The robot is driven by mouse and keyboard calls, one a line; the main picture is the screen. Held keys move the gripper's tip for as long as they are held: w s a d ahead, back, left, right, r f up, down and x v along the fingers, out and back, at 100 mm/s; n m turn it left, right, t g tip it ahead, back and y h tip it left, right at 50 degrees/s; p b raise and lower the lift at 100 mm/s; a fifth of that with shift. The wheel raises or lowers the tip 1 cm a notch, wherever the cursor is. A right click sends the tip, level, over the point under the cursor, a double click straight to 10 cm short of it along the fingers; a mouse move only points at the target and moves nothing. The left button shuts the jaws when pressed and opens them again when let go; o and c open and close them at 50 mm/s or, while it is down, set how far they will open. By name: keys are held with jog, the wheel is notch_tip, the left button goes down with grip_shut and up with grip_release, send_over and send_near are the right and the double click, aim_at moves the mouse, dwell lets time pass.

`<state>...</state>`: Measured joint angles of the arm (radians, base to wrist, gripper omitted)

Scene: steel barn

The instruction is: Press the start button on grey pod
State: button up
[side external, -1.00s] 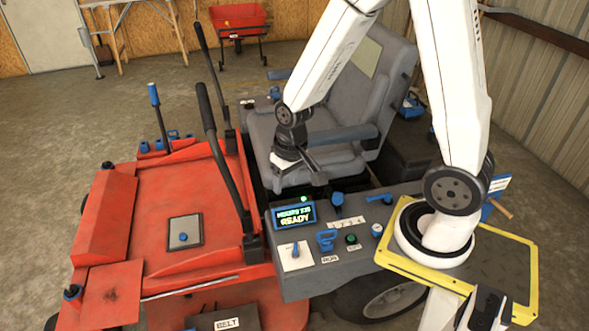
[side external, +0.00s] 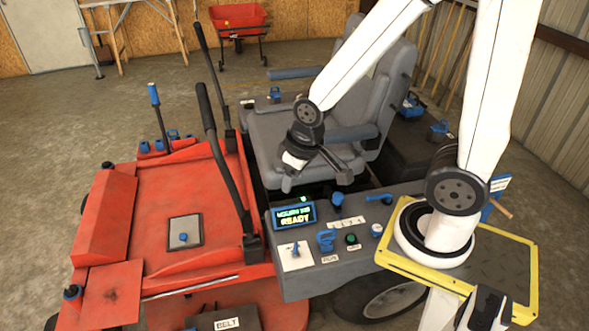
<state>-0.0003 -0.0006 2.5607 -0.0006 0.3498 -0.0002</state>
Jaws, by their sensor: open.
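My gripper (side external: 336,170) is open and empty, in front of the seat cushion in the picture, above and apart from the pod's controls.
The grey seat (side external: 365,100) stands behind the pod, and tall dark levers (side external: 222,155) rise at left. A toggle on a white plate (side external: 296,252), a blue knob (side external: 337,201) and a blue lever (side external: 380,198) crowd the pod. A yellow-edged plate (side external: 525,270) lies right.

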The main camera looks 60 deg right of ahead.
grip_shut()
dwell(1.7)
